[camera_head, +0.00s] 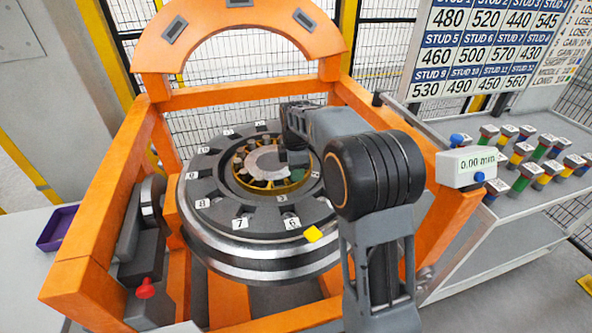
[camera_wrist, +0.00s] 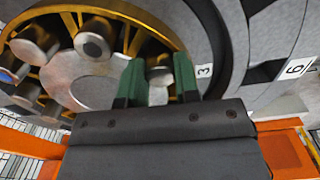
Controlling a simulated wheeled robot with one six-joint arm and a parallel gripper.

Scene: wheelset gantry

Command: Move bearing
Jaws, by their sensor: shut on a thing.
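The bearing (camera_head: 245,168), a brass-coloured cage with dark rollers around a grey centre, sits at the hub of the big numbered wheel (camera_head: 262,262) in the head view. It fills the upper left of the wrist view, where its brass ring (camera_wrist: 120,12) and several grey rollers show. My gripper (camera_wrist: 158,82) has two green fingers at the bearing's near edge, closed on either side of one grey roller (camera_wrist: 160,72). In the head view my gripper (camera_head: 292,157) points down at the bearing's right side. Whether the bearing is clear of the hub cannot be told.
An orange gantry (camera_head: 95,225) surrounds the wheel, with an arch above. A table (camera_head: 490,235) at right holds several coloured studs and a 0.00 mm readout (camera_head: 466,168). A purple tray (camera_head: 57,228) lies at left.

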